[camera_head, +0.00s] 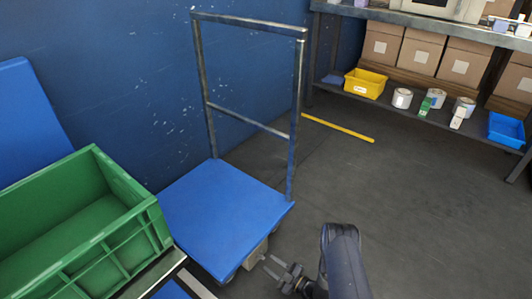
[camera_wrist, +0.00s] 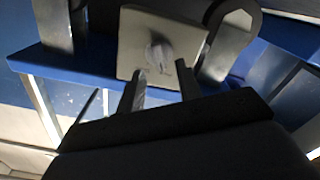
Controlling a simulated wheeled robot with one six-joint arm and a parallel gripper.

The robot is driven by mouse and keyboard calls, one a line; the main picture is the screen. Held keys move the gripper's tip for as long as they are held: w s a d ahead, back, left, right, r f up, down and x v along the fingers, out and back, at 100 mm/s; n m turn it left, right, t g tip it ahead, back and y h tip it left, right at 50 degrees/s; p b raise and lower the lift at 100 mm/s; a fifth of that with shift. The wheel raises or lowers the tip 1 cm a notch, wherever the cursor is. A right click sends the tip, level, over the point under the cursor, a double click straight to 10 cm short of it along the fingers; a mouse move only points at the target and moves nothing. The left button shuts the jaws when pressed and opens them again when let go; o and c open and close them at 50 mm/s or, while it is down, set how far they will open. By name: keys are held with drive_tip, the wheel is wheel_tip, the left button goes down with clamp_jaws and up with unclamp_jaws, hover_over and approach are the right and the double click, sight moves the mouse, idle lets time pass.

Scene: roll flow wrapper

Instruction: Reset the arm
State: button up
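My gripper (camera_head: 272,265) is low beside the front right edge of the blue platform cart (camera_head: 225,215). Its two fingers are apart and point left toward the cart. In the wrist view my gripper (camera_wrist: 162,85) shows two dark fingers with a gap between them and nothing clearly held. Just beyond the fingertips is a beige square plate (camera_wrist: 135,40) with a grey knob-like part, by the blue edge of the cart (camera_wrist: 85,72). I cannot tell whether the fingers touch the plate. My dark forearm rises at the bottom right of the head view.
A green crate (camera_head: 150,200) stands at the left. The cart has a metal upright handle (camera_head: 297,110). At the upper right a shelf (camera_head: 420,122) holds cardboard boxes (camera_head: 422,50), a yellow bin (camera_head: 365,84), cans and a blue bin (camera_head: 506,130). The dark floor at the right is clear.

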drive_tip(key=b+x, duration=0.1)
drive_tip(key=x, duration=0.2)
drive_tip(key=shift+w+a+f, duration=0.15)
drive_tip(key=shift+a, duration=0.1)
drive_tip(key=shift+w+m, duration=0.1)
drive_tip(key=shift+m, duration=0.3)
drive_tip(key=m, duration=0.4)
drive_tip(key=shift+d+r+m, duration=0.1)
drive_tip(key=shift+r+m, duration=0.1)
drive_tip(key=shift+m, duration=0.1)
drive_tip(key=m+p, duration=0.3)
drive_tip(key=m, duration=0.4)
approach(263, 258)
drive_tip(key=w, duration=0.1)
drive_tip(key=shift+a+f, duration=0.2)
drive_tip(key=shift+a, duration=0.1)
drive_tip(key=shift+d+f+b, duration=0.1)
drive_tip(key=shift+b, duration=0.4)
